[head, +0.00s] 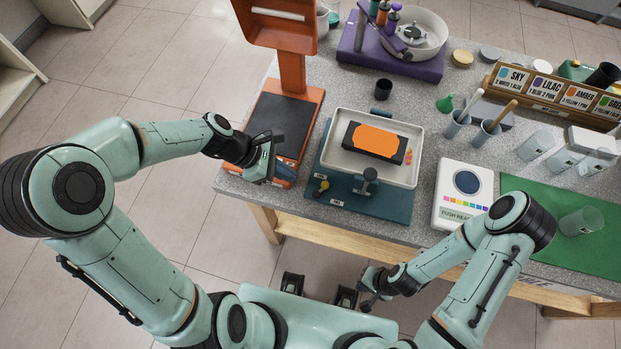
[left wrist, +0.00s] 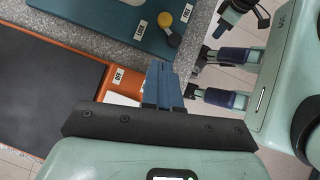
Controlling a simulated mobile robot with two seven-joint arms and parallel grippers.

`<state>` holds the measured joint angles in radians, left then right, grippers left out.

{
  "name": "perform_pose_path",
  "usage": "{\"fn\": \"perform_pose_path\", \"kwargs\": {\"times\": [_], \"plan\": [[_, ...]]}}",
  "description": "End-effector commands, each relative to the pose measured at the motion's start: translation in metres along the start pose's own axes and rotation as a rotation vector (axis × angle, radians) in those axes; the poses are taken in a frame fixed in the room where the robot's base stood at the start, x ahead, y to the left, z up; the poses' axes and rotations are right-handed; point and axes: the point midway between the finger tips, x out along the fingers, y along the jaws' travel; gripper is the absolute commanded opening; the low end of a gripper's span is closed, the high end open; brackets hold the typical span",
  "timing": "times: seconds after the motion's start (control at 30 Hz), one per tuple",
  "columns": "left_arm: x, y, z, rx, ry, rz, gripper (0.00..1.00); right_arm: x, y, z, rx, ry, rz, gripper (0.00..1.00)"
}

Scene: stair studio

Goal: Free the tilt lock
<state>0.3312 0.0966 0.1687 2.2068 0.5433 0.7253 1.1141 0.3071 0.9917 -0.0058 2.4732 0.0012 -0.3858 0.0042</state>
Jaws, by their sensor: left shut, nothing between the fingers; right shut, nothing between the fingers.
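The tilt lock (head: 322,186) is a small yellow-ended knob or lever at the left front of the teal base plate (head: 390,207). A pale tray (head: 345,159) sits on the plate, holding a dark block with an orange top (head: 376,141). A dark handle (head: 369,181) stands at the tray's front. My left gripper (head: 279,172) is shut and empty, left of the lock and apart from it; its blue-grey fingers (left wrist: 164,86) show. My right gripper (head: 367,302) is shut and empty before the table.
An orange stand with a dark pad (head: 281,127) is beneath and beside my left gripper. A white colour reader (head: 463,195) stands right of the plate.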

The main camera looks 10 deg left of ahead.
Motion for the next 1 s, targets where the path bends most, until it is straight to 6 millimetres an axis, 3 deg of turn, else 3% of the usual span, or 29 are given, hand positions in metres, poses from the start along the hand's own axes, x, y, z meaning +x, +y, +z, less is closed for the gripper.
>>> {"fn": "perform_pose_path", "kwargs": {"times": [0.13, 0.4, 1.0], "plan": [[0.034, -0.002, -0.001, -0.002, -0.001, -0.007, 0.0, 0.007, 0.004, 0.003, 0.002, -0.004, 0.002, 0.0], [0.059, 0.0, 0.022, 0.002, -0.001, -0.001, 0.0, 0.003, 0.001, 0.001, 0.001, -0.002, 0.001, 0.0], [0.062, 0.0, 0.025, 0.01, 0.0, -0.007, 0.0, 0.001, 0.0, 0.0, 0.0, 0.0, 0.0, 0.0]]}}
